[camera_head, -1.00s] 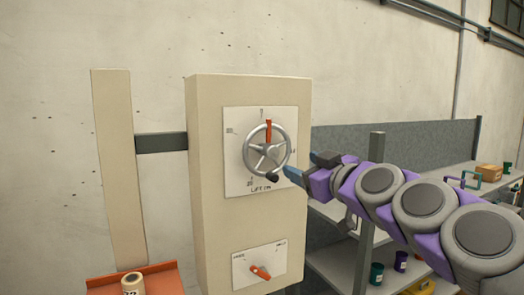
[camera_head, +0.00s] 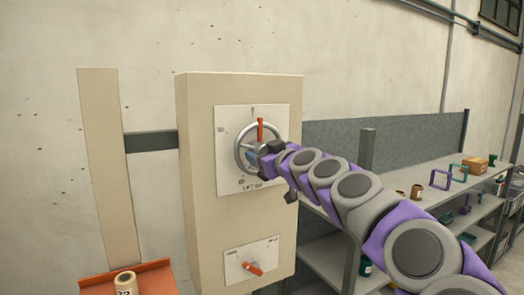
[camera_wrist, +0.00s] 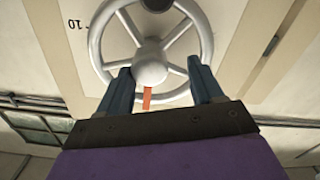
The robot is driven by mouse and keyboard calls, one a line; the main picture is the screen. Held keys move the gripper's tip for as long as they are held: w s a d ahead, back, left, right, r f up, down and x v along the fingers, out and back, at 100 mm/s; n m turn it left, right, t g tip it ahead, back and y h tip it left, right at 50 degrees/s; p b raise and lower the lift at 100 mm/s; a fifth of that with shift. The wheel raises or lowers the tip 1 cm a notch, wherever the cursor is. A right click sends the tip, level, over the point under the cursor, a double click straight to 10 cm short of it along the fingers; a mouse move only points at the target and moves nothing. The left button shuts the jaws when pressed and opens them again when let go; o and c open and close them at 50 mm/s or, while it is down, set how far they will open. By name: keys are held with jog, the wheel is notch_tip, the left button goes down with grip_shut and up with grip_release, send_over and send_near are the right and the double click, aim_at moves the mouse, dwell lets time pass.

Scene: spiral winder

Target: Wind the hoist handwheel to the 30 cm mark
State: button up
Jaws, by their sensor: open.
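The handwheel (camera_head: 243,137) is a grey spoked wheel on a white dial plate marked LIFT on the cabinet front. It also shows in the wrist view (camera_wrist: 98,45), with a pale round hub (camera_wrist: 150,66) and a dark knob (camera_wrist: 157,4) at the top edge. A red-orange pointer (camera_head: 260,130) stands at the wheel's upper part. My gripper (camera_wrist: 164,85) is open, its two blue fingers on either side of the hub in the wrist view. I cannot tell whether they touch the wheel. A "10" mark (camera_wrist: 74,23) shows left of the wheel. My gripper hides the wheel's lower right in the head view.
The beige cabinet (camera_head: 195,185) carries a lower plate with an orange lever (camera_head: 254,268). An orange tray (camera_head: 95,286) with a labelled roll (camera_head: 126,284) stands at lower left. Shelves (camera_head: 395,205) with jars and frames stand at right, behind my arm.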

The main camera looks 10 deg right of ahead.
jog(key=shift+w+d, duration=0.35)
jog(key=shift+d, duration=0.6)
jog(key=shift+a, duration=0.6)
jog(key=c, duration=0.4)
jog(key=shift+f, duration=0.1)
grip_shut()
